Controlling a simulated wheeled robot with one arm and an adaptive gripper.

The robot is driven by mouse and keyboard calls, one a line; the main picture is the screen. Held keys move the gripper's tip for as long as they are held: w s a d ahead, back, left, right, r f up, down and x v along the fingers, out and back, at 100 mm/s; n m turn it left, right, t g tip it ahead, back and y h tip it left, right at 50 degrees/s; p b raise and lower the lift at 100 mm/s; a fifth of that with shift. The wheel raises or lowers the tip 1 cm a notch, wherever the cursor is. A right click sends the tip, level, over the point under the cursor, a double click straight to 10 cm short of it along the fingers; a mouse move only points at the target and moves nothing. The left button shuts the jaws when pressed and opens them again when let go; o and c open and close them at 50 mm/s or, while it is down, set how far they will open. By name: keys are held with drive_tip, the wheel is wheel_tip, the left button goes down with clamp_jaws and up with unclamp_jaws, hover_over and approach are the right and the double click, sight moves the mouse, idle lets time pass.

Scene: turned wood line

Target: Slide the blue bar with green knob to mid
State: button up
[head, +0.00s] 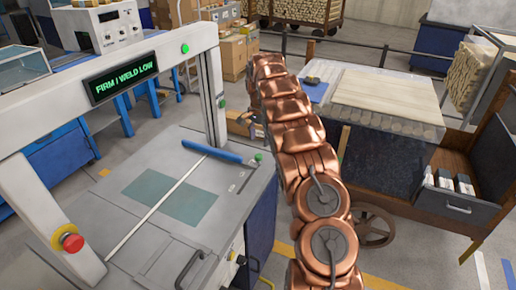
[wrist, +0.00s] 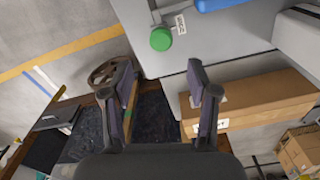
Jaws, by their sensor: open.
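The blue bar (head: 212,151) lies across the far end of the grey machine top, under the portal frame. Its green knob (head: 258,157) sits at the bar's right end, by the machine's right edge. In the wrist view the green knob (wrist: 160,39) is at top centre, and part of the blue bar (wrist: 218,4) shows at the top edge. My gripper (wrist: 160,75) is open and empty, its two fingers apart, with the knob ahead between their lines and not touched. A small white label (wrist: 180,23) beside the knob is too small to read. My gripper is hard to make out in the head view.
A thin white rod (head: 155,211) runs along the machine top across two teal patches. A red stop button (head: 70,240) is at the left. A wooden cart (head: 455,165) stands right; a cardboard box (wrist: 255,100) lies near my fingers.

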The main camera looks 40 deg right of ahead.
sight(258, 155)
drive_tip(key=shift+a+f, duration=0.15)
drive_tip(key=shift+f, duration=0.45)
wheel_tip(258, 155, down, 6)
drive_tip(key=shift+f+p, duration=0.25)
drive_tip(key=shift+p, duration=0.9)
clamp_jaws()
